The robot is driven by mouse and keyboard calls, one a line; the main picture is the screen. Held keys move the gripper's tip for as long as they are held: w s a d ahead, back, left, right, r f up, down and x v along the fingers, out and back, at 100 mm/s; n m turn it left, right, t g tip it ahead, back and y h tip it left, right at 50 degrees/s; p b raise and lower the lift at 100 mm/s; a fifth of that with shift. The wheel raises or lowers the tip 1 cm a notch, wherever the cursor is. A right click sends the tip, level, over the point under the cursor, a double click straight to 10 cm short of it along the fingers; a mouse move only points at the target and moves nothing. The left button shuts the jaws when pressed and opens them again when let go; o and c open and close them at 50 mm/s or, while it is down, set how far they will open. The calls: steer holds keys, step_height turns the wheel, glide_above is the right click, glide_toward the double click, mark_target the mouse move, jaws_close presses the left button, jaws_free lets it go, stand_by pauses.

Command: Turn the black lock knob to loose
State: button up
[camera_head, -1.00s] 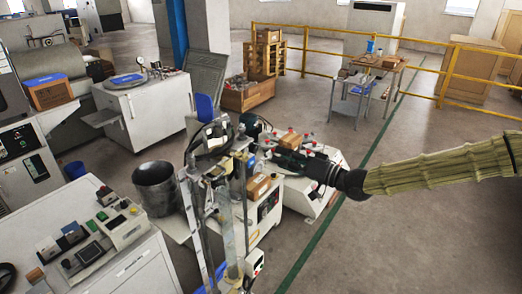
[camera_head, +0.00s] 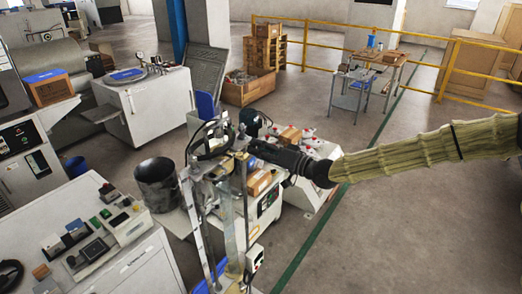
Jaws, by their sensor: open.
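My gripper (camera_head: 254,150) is at the end of my sleeved arm, which reaches in from the right edge. It is dark and its fingertips lie close to the upper part of the upright metal test stand (camera_head: 240,210). Whether it touches the stand I cannot tell. The black lock knob cannot be made out; it is too small or hidden among the dark parts near the gripper.
A black bucket (camera_head: 157,186) stands left of the stand. A white machine with a screen (camera_head: 268,203) and a cardboard box (camera_head: 259,182) are behind it. A control console (camera_head: 110,245) fills the lower left. Open floor (camera_head: 400,230) lies right of a green line.

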steer(key=c, duration=1)
steer(key=shift+c, duration=0.2)
steer(key=shift+f+n+b, duration=0.1)
steer(key=shift+n+b, duration=0.2)
steer(key=shift+b, duration=0.25)
steer(key=n+h+b, duration=0.1)
steer(key=n+b, duration=1.5)
steer(key=b, duration=0.2)
steer(key=shift+s+a+n, duration=0.1)
steer(key=shift+s+n, duration=0.05)
steer(key=shift+n, duration=0.25)
steer(key=shift+r, duration=0.2)
jaws_close()
